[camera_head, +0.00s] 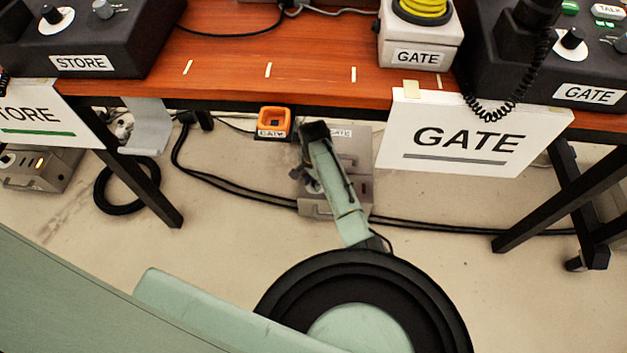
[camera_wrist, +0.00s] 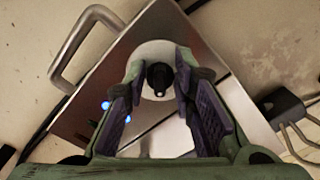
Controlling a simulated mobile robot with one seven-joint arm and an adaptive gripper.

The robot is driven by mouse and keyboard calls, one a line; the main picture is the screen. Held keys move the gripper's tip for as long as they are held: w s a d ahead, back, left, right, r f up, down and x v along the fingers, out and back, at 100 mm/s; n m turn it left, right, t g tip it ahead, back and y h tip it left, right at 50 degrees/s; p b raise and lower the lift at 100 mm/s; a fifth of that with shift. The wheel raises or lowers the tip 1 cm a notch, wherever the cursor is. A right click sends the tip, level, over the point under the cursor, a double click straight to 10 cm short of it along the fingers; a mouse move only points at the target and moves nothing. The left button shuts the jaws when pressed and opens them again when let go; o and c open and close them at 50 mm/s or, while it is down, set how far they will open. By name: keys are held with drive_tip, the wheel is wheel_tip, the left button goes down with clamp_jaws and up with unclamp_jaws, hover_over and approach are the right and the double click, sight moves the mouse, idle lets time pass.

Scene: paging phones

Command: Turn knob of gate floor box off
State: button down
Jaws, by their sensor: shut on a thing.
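The gate floor box (camera_head: 352,150) is a grey metal box on the floor under the table, partly covered by my arm in the head view. In the wrist view its metal top (camera_wrist: 215,45) fills the middle, turned at an angle. Its black knob (camera_wrist: 159,78) stands on a round white dial (camera_wrist: 158,50) and has a small light mark. My gripper (camera_wrist: 160,82) is shut on the knob, with one finger on each side. Two small blue lights (camera_wrist: 105,105) show on the box beside the left finger. The head view does not show the knob clearly.
An orange box (camera_head: 274,121) hangs under the table edge (camera_head: 310,85), left of my arm. A white GATE sign (camera_head: 459,139) hangs at right. Black cables (camera_head: 240,189) run along the floor to the box. A metal handle (camera_wrist: 75,40) rises on the box's left side.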

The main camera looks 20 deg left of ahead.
drive_tip(key=n+p, duration=0.2)
drive_tip(key=p, duration=0.1)
drive_tip(key=shift+s+r+p, duration=0.15)
drive_tip(key=shift+r+p, duration=0.05)
drive_tip(key=shift+p, duration=0.1)
drive_tip(key=n+p, duration=0.1)
drive_tip(key=n, duration=0.1)
drive_tip(key=n+p, duration=0.1)
drive_tip(key=n, duration=0.1)
drive_tip(key=n+p, duration=0.1)
drive_tip(key=shift+d+f+n, duration=0.1)
drive_tip(key=shift+d+n, duration=0.2)
drive_tip(key=shift+n, duration=0.1)
drive_tip(key=n+p, duration=0.1)
drive_tip(key=n, duration=0.1)
drive_tip(key=n+p, duration=0.1)
drive_tip(key=n, duration=0.2)
drive_tip(key=shift+d+n, duration=0.2)
drive_tip(key=shift+n, duration=0.1)
drive_tip(key=shift+w+d+f+n+p, duration=0.1)
drive_tip(key=shift+w+n+p, duration=0.05)
drive_tip(key=shift+n, duration=0.95)
drive_tip(key=shift+w+n+p, duration=0.15)
drive_tip(key=shift+n, duration=0.95)
drive_tip(key=c, duration=1.5)
unclamp_jaws()
